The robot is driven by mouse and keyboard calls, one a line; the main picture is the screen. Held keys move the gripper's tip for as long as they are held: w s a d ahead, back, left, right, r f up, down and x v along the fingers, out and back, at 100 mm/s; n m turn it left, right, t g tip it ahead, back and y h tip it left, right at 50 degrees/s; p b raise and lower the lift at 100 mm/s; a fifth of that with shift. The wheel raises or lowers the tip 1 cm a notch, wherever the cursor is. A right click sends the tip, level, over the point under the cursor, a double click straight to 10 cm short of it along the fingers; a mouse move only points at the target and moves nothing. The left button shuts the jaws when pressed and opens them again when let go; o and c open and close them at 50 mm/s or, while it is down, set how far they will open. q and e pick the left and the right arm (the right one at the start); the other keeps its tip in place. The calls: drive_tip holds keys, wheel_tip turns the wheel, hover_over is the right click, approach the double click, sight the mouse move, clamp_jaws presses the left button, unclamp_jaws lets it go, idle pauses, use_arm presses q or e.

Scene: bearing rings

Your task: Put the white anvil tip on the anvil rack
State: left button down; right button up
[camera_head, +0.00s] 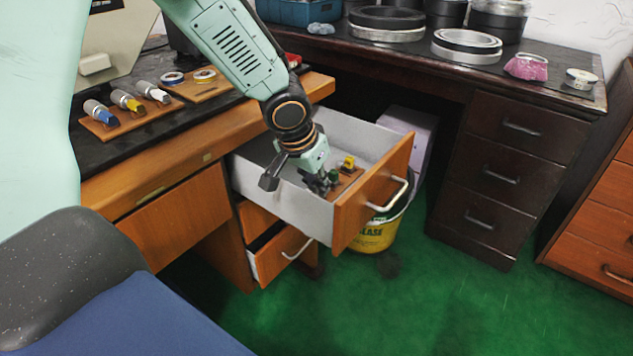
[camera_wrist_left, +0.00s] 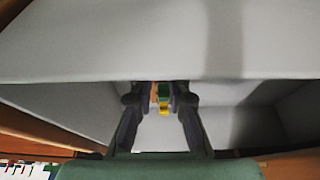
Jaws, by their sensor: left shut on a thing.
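My left gripper (camera_head: 320,184) reaches down into the open drawer, over its front part. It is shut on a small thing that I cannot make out. I cannot pick out a white anvil tip in either view. A small brown wooden rack (camera_head: 346,180) lies in the drawer near its front, partly hidden by the gripper. A green piece (camera_head: 333,176) and a yellow piece (camera_head: 348,162) stand on it. In the left wrist view the fingers (camera_wrist_left: 160,97) frame the green piece (camera_wrist_left: 165,92) and the yellow piece (camera_wrist_left: 163,107). My right gripper is not in view.
The open drawer (camera_head: 290,204) has grey walls and a wooden front with a handle. A wooden rack (camera_head: 105,132) with several handled tools lies on the left desk. A yellow bucket (camera_head: 374,237) stands below the drawer front. Large rings (camera_head: 467,46) lie on the dark desk.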

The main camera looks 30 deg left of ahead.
use_arm(q)
drive_tip(key=shift+f, duration=0.1)
drive_tip(key=c, duration=1.2)
unclamp_jaws()
wheel_tip(320, 180, up, 9)
drive_tip(key=p, duration=0.7)
drive_tip(key=shift+f, duration=0.2)
drive_tip(key=shift+f, duration=0.1)
drive_tip(key=shift+s, duration=0.1)
